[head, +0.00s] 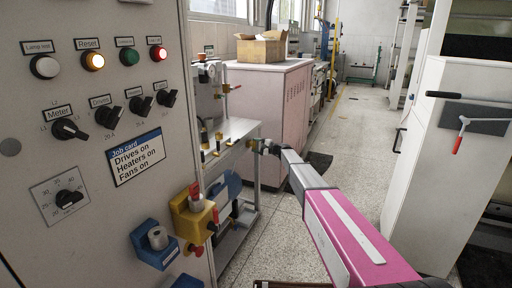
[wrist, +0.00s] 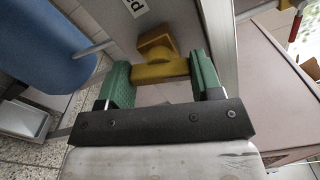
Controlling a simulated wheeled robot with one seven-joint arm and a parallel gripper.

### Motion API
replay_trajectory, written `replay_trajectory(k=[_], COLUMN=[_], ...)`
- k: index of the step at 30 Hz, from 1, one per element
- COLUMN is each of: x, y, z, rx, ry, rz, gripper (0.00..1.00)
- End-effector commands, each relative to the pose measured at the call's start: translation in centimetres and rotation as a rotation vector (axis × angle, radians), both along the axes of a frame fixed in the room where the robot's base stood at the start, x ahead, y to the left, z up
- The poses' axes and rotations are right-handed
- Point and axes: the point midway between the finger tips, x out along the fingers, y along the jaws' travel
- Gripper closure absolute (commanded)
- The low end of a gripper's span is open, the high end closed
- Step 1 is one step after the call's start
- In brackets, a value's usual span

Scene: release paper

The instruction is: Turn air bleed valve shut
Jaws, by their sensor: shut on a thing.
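In the wrist view, a yellow valve handle (wrist: 160,70) sits between the two green finger pads of my gripper (wrist: 161,77). The handle spans the gap and both pads meet its ends, so my gripper is shut on it. Behind it is a grey plate with part of a white label (wrist: 137,6). In the head view, my gripper (head: 268,147) is at the right end of the metal bench frame, and the valve there is small and mostly hidden by my gripper. My pink arm reaches in from the lower right.
A control panel (head: 95,190) with knobs and lamps stands close on the left. The metal bench (head: 238,130) and pink cabinet (head: 270,95) stand behind. A white cabinet (head: 440,150) is right; the aisle floor (head: 355,140) is clear.

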Motion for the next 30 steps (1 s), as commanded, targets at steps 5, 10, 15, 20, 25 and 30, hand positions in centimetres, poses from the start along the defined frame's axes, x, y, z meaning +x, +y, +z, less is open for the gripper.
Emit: replay_trajectory(k=[5, 10, 15, 20, 25, 30], x=[-0.11, -0.13, -0.13, -0.15, -0.15, -0.15], y=[-0.07, -0.07, -0.07, -0.07, -0.07, -0.08], z=[-0.07, -0.07, -0.07, -0.09, -0.09, -0.1], rx=[-0.046, -0.078, -0.098, -0.107, -0.111, -0.111], ry=[-0.124, -0.212, -0.267, -0.292, -0.3, -0.301], rz=[0.0, 0.0, 0.0, 0.0, 0.002, 0.002], gripper=[0.64, 0.64, 0.64, 0.64, 0.64, 0.64])
